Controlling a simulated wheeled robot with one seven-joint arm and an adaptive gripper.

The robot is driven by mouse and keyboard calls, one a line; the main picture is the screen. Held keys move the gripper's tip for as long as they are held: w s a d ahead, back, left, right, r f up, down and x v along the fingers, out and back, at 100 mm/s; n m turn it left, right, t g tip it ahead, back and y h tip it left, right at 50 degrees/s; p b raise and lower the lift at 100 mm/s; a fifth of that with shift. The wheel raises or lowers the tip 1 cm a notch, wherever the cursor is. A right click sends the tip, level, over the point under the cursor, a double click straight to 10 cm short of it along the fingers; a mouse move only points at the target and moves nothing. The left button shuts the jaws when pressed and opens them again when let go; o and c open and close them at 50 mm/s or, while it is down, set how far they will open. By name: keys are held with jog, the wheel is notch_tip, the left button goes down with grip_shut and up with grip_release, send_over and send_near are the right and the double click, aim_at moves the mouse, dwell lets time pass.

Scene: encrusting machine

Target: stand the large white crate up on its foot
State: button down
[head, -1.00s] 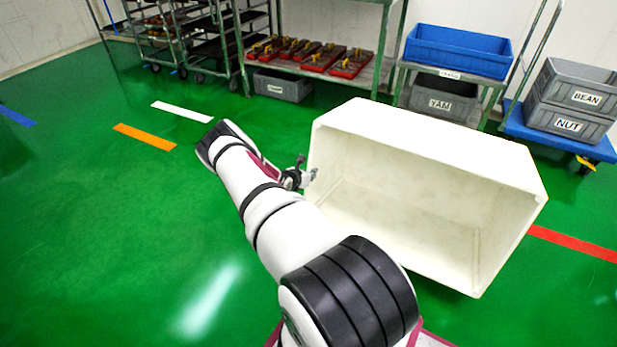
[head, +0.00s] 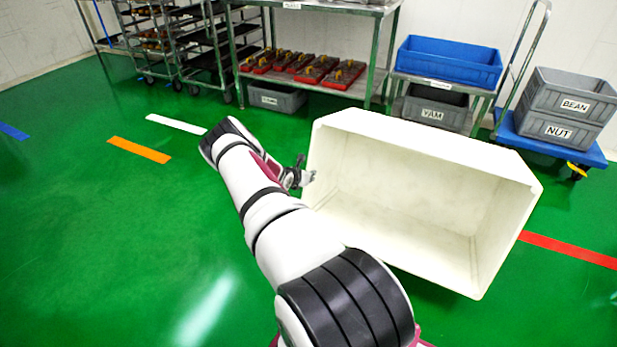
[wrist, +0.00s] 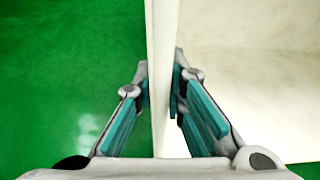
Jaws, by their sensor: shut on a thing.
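The large white crate (head: 420,147) lies on its side on the green floor in the head view, its open mouth facing me. My gripper (head: 306,176) is at the crate's left edge, partly hidden by my own arm. In the wrist view my gripper (wrist: 160,95) has one finger on each side of the crate's thin wall (wrist: 158,40). It is shut on that wall. The crate's pale inside shows right of the wall, green floor to the left.
Behind the crate stand a metal table with red trays (head: 316,79), a blue bin (head: 449,62) and a grey YAM bin (head: 436,106). Grey NUT and BEAN bins (head: 566,105) sit on a blue trolley (head: 538,145) at right. The floor at left is clear.

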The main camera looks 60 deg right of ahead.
aim_at(315, 158)
jog(key=shift+d+r+y+b, duration=0.3)
jog(key=shift+d+r+b, duration=0.45)
jog(key=shift+d, duration=0.35)
jog(key=shift+s+d+r+b, duration=0.25)
jog(key=shift+s+d+b, duration=0.05)
jog(key=shift+d+b, duration=0.3)
jog(key=shift+w+d+r+y+b, duration=0.2)
jog(key=shift+d+r+y+b, duration=0.15)
jog(key=shift+b, duration=0.15)
jog(key=b, duration=0.1)
jog(key=d+b, duration=0.1)
jog(key=shift+w+r+b, duration=0.3)
jog(key=shift+w, duration=0.05)
jog(key=shift+d+r+y+b, duration=0.3)
jog(key=shift+r+b, duration=0.2)
jog(key=shift+b, duration=0.35)
